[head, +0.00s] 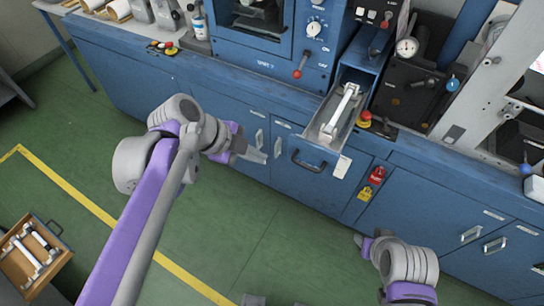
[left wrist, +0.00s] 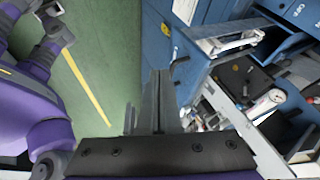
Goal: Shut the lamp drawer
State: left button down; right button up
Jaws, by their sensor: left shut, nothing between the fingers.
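The lamp drawer (head: 318,134) stands pulled out from the blue cabinet in the head view, with a white lamp (head: 342,112) lying inside. Its front carries a dark handle (head: 309,161). My left gripper (head: 264,158) is shut and empty, just left of the drawer front and apart from the handle. In the left wrist view, my shut fingers (left wrist: 158,92) point up the picture, with the dark handle (left wrist: 179,62) close to their right. My right gripper (head: 358,240) is low at the right, over the floor; its jaws are too small to read.
A red padlock (head: 377,175) and a yellow tag (head: 364,193) hang right of the drawer. A red stop button (head: 364,119) sits on the ledge beside it. A wooden tray with white parts (head: 62,262) lies at the lower left.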

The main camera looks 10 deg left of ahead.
pick_arm(q)
jog(key=w+d+f, duration=0.6)
jog(key=w+f, duration=0.1)
jog(key=shift+f+b, duration=0.3)
